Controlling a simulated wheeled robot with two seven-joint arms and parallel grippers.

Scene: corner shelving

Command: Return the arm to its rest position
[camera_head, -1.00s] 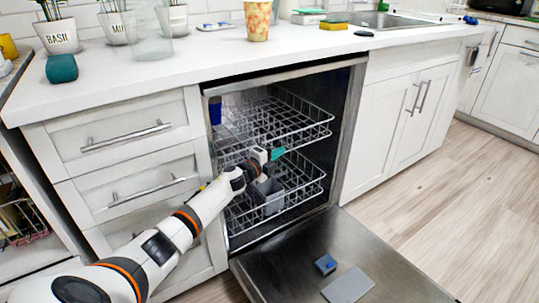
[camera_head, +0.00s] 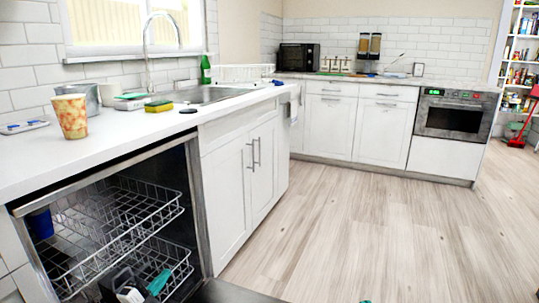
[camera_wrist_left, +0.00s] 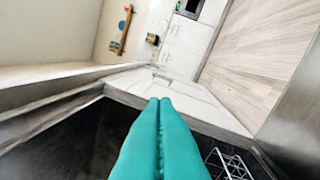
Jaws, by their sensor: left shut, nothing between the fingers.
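My left gripper (camera_head: 158,282) is at the bottom left of the head view, at the open dishwasher's lower rack. Its teal fingers are pressed together with nothing between them, as the left wrist view (camera_wrist_left: 159,110) shows. Most of the left arm is outside the head view. A tiny teal tip (camera_head: 365,301) shows at the bottom edge of the head view. It may belong to my right gripper, and its opening cannot be seen.
The upper rack (camera_head: 110,222) and lower rack (camera_head: 165,262) are inside the dishwasher, with a blue cup (camera_head: 40,223) in the upper one. The counter (camera_head: 120,141) holds a patterned cup (camera_head: 71,117) and a sponge (camera_head: 158,106). The wooden floor (camera_head: 390,215) to the right is clear.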

